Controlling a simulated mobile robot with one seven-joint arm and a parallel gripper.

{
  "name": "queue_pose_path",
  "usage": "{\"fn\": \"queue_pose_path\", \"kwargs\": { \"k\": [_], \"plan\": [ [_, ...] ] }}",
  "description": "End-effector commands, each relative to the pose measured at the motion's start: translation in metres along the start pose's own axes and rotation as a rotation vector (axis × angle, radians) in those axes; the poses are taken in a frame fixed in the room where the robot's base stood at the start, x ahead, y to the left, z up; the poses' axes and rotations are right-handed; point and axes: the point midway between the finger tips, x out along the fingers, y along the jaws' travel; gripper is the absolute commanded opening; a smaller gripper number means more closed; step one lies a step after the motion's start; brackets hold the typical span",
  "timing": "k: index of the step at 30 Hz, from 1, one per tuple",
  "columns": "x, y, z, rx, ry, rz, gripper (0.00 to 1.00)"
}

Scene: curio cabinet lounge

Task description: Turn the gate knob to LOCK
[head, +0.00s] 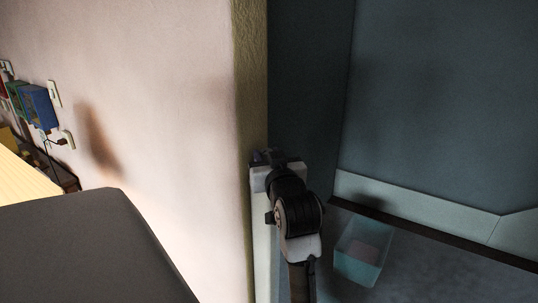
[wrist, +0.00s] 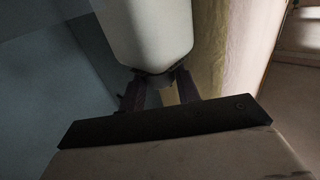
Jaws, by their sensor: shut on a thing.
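My gripper (head: 268,158) is at the top of a white upright post (head: 262,230), which looks like part of the gate, beside the wall edge in the head view. In the wrist view, the two dark fingers of my gripper (wrist: 158,84) reach to the underside of a white rounded body (wrist: 148,30). They are shut on a small dark piece (wrist: 155,77) there, which appears to be the gate knob. It is mostly hidden by the fingers. No LOCK mark or pointer can be read, so I cannot tell which way the knob is turned.
A yellowish wall edge (head: 250,80) stands close to the left of my gripper. A translucent teal bin (head: 362,255) stands on the floor to the right, in a dark blue-walled area. A dark grey flat surface (head: 85,245) fills the lower left. Colored boxes (head: 38,105) hang on the far-left wall.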

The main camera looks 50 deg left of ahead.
Motion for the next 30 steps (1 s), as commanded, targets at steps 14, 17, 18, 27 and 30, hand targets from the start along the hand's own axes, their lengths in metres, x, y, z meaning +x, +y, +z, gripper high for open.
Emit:
{"fn": "queue_pose_path", "kwargs": {
  "k": [14, 17, 18, 27, 30],
  "plan": [
    [-0.0002, -0.0007, -0.0011, -0.001, 0.003, 0.048, 0.1],
    [-0.0002, -0.0006, -0.0012, -0.001, 0.003, 0.048, 0.1],
    [-0.0002, -0.0006, -0.0012, -0.001, 0.003, 0.048, 0.34],
    [0.0002, -0.0025, -0.0005, -0.001, 0.001, 0.044, 0.54],
    [0.0003, -0.0034, -0.0002, -0.001, 0.0, 0.042, 0.54]
  ]
}}
